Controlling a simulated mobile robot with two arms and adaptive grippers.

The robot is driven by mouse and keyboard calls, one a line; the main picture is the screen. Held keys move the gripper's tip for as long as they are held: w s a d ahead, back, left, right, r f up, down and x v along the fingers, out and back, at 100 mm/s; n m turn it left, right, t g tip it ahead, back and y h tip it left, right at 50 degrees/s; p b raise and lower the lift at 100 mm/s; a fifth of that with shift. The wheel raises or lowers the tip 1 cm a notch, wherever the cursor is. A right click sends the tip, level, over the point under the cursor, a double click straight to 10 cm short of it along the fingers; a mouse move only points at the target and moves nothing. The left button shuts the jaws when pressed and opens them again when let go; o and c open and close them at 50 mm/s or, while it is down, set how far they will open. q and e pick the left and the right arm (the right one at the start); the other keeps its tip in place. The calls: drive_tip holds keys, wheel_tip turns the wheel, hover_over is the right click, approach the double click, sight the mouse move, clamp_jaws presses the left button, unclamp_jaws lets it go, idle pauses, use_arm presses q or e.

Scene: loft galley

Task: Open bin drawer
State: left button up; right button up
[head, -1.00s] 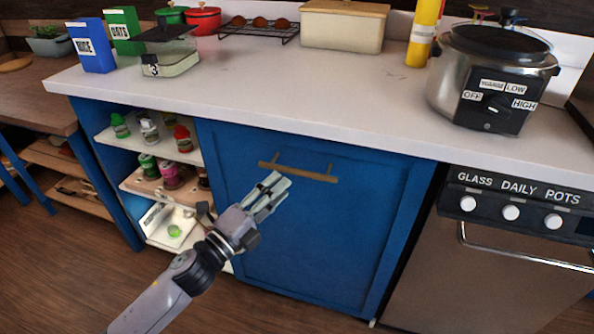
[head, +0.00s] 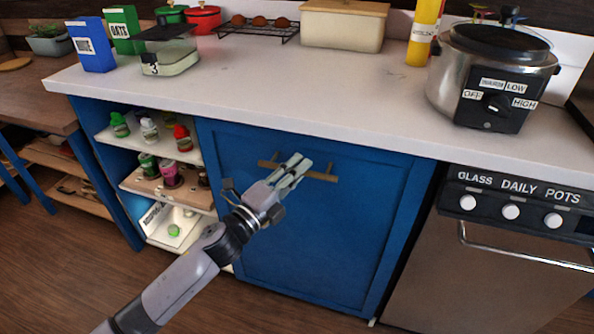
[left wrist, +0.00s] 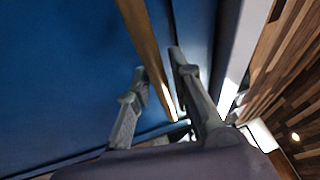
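The bin drawer is the blue front panel (head: 310,230) under the counter, and it is shut. Its brass bar handle (head: 322,177) runs across the top of the panel. My left gripper (head: 297,163) is at the middle of the handle and hides part of the bar. In the left wrist view, the handle (left wrist: 145,42) runs between the two spread fingers of my left gripper (left wrist: 158,62). The fingers are open, with a gap visible beside the bar. My right gripper is in neither view.
Open shelves with bottles (head: 150,130) stand left of the drawer, and a dishwasher (head: 490,260) stands right of it. The counter (head: 300,95) above holds a slow cooker (head: 492,75), a bread box (head: 343,28) and containers. The floor in front is clear.

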use_arm(q)
clamp_jaws()
drive_tip(key=shift+a+f, duration=0.1)
idle(0.5)
